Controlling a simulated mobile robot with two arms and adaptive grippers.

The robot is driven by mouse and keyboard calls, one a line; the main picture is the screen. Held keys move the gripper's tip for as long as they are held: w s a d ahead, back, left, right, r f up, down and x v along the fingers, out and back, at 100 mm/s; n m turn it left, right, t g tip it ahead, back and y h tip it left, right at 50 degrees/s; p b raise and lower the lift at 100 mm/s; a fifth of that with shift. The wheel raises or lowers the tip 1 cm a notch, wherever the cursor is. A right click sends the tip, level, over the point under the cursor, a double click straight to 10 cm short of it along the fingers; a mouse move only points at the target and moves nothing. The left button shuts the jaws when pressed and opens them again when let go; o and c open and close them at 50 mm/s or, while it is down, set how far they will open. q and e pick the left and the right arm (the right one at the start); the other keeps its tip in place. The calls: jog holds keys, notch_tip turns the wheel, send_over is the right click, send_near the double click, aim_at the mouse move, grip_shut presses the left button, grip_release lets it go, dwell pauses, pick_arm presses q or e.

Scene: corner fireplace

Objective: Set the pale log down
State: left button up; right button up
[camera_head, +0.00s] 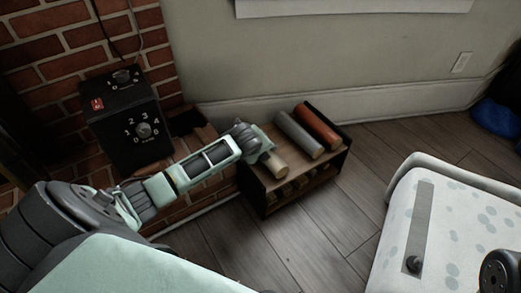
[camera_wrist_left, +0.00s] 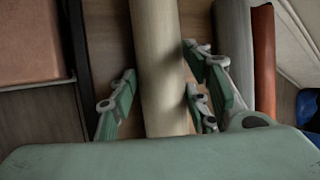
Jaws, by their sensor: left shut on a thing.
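The pale log (camera_head: 276,166) is between the fingers of my left gripper (camera_head: 262,149), over the left part of the rack's wooden top (camera_head: 322,171). In the left wrist view the pale log (camera_wrist_left: 158,60) runs up and down the picture, with green fingers of my left gripper (camera_wrist_left: 162,100) on both sides. I cannot tell whether the log touches the wood. A grey log (camera_head: 299,135) and an orange-red log (camera_head: 317,127) lie side by side to its right, apart from it. My right gripper is not in view.
The rack has dark end panels (camera_head: 253,188) and several logs on a lower level. A black box with a dial (camera_head: 128,122) stands by the brick wall (camera_head: 48,48). A spotted cushioned seat (camera_head: 455,235) is at the right. Wooden floor (camera_head: 335,225) between is clear.

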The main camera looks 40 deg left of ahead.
pick_arm(q)
jog(key=o, duration=1.6)
jog(key=shift+f, duration=0.1)
